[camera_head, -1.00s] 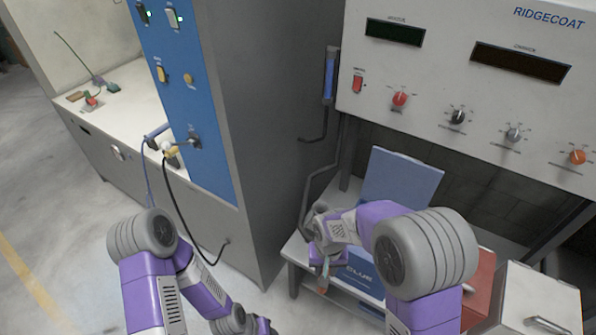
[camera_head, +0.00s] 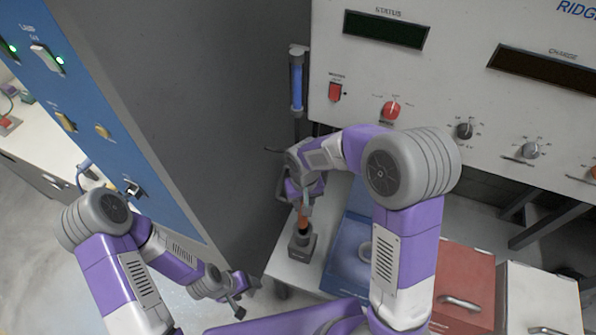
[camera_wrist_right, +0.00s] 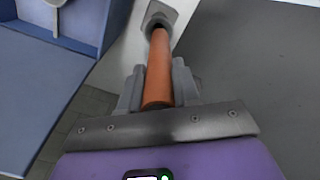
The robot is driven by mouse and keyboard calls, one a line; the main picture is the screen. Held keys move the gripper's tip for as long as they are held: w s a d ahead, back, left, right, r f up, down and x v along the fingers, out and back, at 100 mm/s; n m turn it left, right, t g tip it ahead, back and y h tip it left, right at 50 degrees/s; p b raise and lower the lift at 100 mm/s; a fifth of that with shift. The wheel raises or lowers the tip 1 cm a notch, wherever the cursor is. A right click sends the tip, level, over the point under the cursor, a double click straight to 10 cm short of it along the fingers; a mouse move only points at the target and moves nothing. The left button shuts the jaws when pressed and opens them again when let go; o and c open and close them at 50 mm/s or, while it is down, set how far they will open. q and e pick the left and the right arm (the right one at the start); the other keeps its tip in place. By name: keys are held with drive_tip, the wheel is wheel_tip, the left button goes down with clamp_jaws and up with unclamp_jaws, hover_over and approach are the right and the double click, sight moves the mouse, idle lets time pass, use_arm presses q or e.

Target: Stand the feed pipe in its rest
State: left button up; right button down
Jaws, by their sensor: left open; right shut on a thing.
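The feed pipe (camera_head: 303,221) is a slim orange-brown tube, also seen in the right wrist view (camera_wrist_right: 158,70). My right gripper (camera_head: 306,190) is shut on it and holds it near upright. Its lower end meets the dark opening of the rest (camera_head: 301,251), a small grey block on the pale bench. In the right wrist view the rest (camera_wrist_right: 167,12) is at the pipe's far end. I cannot tell how deep the pipe sits in it. My left gripper (camera_head: 238,294) is open and empty, low beside the grey cabinet, away from the pipe.
A blue open box (camera_head: 346,247) stands just right of the rest. Red (camera_head: 466,268) and white (camera_head: 540,290) drawer units are farther right. A control panel (camera_head: 450,90) overhangs the bench. A tall cabinet (camera_head: 200,110) bounds the left.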

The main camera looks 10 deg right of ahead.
use_arm(q)
drive_tip(key=shift+w+f+b, duration=0.2)
drive_tip(key=shift+f+b, duration=1)
drive_tip(key=shift+b, duration=0.1)
use_arm(e)
drive_tip(key=shift+w+d+f, duration=0.1)
drive_tip(key=shift+w+f, duration=0.05)
drive_tip(key=shift+f, duration=0.6)
drive_tip(key=shift+w+d+f, duration=0.1)
drive_tip(key=shift+w+f, duration=0.05)
drive_tip(key=shift+f, duration=0.6)
use_arm(q)
drive_tip(key=shift+f, duration=0.1)
drive_tip(key=shift+f+b, duration=2.1)
drive_tip(key=shift+b, duration=0.15)
use_arm(e)
drive_tip(key=shift+f, duration=2.75)
use_arm(q)
drive_tip(key=shift+f, duration=0.1)
use_arm(e)
drive_tip(key=shift+f, duration=0.1)
